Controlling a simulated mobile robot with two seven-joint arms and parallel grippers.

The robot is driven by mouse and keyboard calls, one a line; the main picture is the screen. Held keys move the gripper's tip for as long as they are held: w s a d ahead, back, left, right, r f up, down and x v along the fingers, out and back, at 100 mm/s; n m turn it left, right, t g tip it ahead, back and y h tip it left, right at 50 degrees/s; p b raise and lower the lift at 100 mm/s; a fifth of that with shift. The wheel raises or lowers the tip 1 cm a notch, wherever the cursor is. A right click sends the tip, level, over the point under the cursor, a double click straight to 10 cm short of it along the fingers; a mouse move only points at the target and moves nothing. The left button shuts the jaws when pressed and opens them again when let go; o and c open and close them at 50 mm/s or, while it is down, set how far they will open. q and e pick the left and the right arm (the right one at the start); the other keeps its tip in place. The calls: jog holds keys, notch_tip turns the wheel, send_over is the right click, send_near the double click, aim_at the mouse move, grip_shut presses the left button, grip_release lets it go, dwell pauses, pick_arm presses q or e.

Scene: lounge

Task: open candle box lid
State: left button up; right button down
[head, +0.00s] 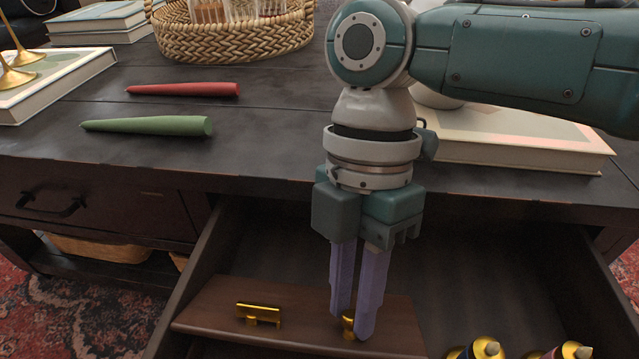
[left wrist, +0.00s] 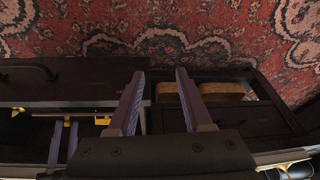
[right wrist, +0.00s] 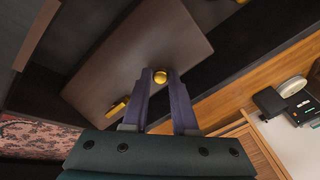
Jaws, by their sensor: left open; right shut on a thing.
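The candle box lid (head: 215,305) is a plain brown wooden panel inside the open drawer, at the bottom of the head view. It also fills the upper middle of the right wrist view (right wrist: 150,45). A gold fitting (head: 258,314) sits on its left part. My right gripper (head: 352,325) points down with its purple fingers shut on a round gold knob (right wrist: 160,76) at the lid. The fingers partly hide the knob in the head view. I cannot tell whether the lid is raised. My left gripper (left wrist: 155,76) is open and empty, seen only in its wrist view.
The drawer (head: 500,265) stands open below the dark table top (head: 260,150). Gold-topped objects (head: 485,349) are at its lower right. A red candle (head: 183,89), a green candle (head: 147,125), a woven basket (head: 235,42) and books (head: 520,140) lie on the table.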

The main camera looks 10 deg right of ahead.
jog(key=shift+w+r, duration=0.1)
jog(key=shift+w, duration=0.1)
dwell(0.3)
jog(key=c, duration=0.7)
grip_release()
jog(key=shift+d, duration=0.1)
jog(key=p+v, duration=0.5)
jog(key=v, duration=0.5)
jog(key=shift+c, duration=0.3)
